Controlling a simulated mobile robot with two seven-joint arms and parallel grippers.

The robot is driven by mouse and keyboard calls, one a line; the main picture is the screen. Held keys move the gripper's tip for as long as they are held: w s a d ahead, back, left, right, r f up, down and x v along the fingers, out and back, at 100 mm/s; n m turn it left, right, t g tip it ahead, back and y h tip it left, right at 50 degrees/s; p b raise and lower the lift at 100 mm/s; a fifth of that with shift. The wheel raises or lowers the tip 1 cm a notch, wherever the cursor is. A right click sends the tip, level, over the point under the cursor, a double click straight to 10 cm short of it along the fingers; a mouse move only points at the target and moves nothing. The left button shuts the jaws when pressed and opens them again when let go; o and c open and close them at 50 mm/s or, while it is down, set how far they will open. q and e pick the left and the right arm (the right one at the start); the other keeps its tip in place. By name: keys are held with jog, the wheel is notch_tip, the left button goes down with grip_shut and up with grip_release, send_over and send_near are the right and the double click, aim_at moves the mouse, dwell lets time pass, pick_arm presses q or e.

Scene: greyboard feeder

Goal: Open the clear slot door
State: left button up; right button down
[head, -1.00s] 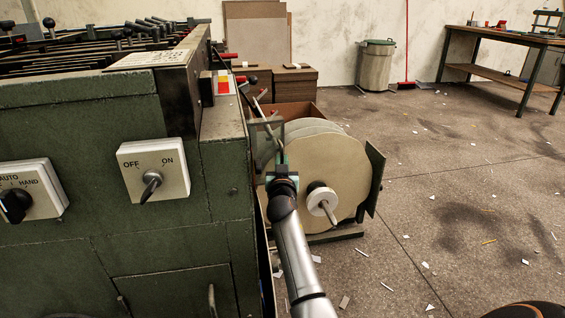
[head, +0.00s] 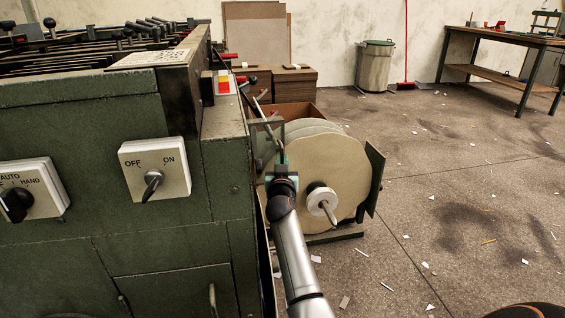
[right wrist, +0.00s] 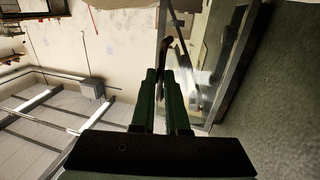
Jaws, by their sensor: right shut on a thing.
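The clear slot door (right wrist: 209,65) shows in the right wrist view as a see-through pane in a grey frame, just right of my fingers. In the head view the door (head: 262,133) is small and partly hidden at the right end of the green machine. My right gripper (right wrist: 164,75) has its green fingers shut on the door's dark curved handle (right wrist: 166,44). In the head view my right gripper (head: 276,160) is beside the machine, in front of the big roll. The exact contact and how far the door stands open cannot be told. My left gripper is not in view.
A large greyboard roll (head: 335,165) on a spindle stands close right of my right arm. The green machine (head: 110,235) with OFF/ON and AUTO/HAND switches fills the left. A bin (head: 375,68) and a workbench (head: 510,38) stand at the back. The floor at right is open, with scattered scraps.

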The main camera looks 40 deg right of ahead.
jog(key=shift+w+a, duration=0.25)
jog(key=shift+a, duration=0.25)
jog(key=shift+w+a, duration=0.2)
jog(key=shift+a, duration=0.25)
jog(key=c, duration=1)
grip_release()
jog(key=shift+w+a, duration=0.1)
jog(key=shift+c, duration=0.2)
jog(key=shift+o, duration=0.5)
